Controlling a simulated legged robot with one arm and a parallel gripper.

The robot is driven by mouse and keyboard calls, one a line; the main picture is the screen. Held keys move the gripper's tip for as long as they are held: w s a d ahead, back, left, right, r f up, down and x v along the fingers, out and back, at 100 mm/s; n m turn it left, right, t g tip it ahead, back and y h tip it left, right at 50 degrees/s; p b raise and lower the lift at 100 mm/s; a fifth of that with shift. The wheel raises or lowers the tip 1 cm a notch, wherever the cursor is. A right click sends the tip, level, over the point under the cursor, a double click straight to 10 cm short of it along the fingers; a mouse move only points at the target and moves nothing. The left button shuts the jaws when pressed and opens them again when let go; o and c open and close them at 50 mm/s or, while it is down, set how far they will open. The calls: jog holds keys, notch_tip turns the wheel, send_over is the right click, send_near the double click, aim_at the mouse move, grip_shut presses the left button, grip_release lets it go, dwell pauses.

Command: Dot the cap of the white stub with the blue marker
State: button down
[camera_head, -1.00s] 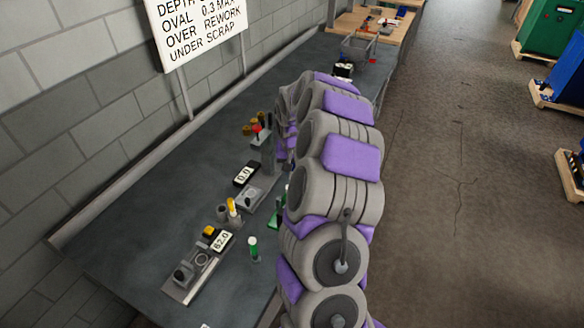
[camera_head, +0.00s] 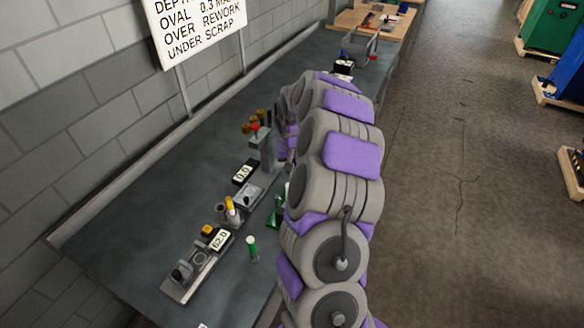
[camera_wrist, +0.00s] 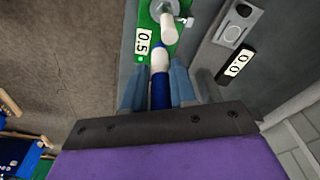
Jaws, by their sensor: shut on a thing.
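In the wrist view my gripper (camera_wrist: 159,88) is shut on the blue marker (camera_wrist: 160,95). Just beyond the nose is the white stub (camera_wrist: 169,27), a pale cylinder over a green fixture (camera_wrist: 146,18) with a 0.5 readout. The nose and the stub's near end look very close; I cannot tell whether they touch. No dot shows on the visible part of the stub. In the head view my arm hides the gripper and marker, and only part of the green fixture (camera_head: 276,216) shows.
On the bench (camera_head: 130,230) stand a 62.0 gauge (camera_head: 220,240), a 0.0 gauge (camera_head: 244,173), a green stub with a white top (camera_head: 251,248) and a holder with yellow-topped pieces (camera_head: 231,209). A wall with a sign (camera_head: 200,25) bounds the left side.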

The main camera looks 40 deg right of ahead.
jog(key=shift+d+f, duration=0.1)
jog(key=shift+d, duration=0.3)
jog(key=shift+a+r, duration=0.25)
jog(key=shift+a, duration=0.4)
jog(key=shift+d+r+p, duration=0.15)
jog(key=shift+d+r, duration=0.1)
jog(key=shift+r, duration=0.45)
jog(key=shift+d+r+p, duration=0.15)
jog(key=shift+d+r, duration=0.1)
jog(key=shift+r, duration=0.4)
jog(key=shift+a+r+p, duration=0.15)
jog(key=shift+a+r, duration=0.05)
jog(key=shift+r, duration=0.6)
jog(key=shift+a+r+p, duration=0.15)
jog(key=shift+r, duration=1.05)
jog(key=shift+d, duration=0.15)
jog(key=shift+d, duration=0.1)
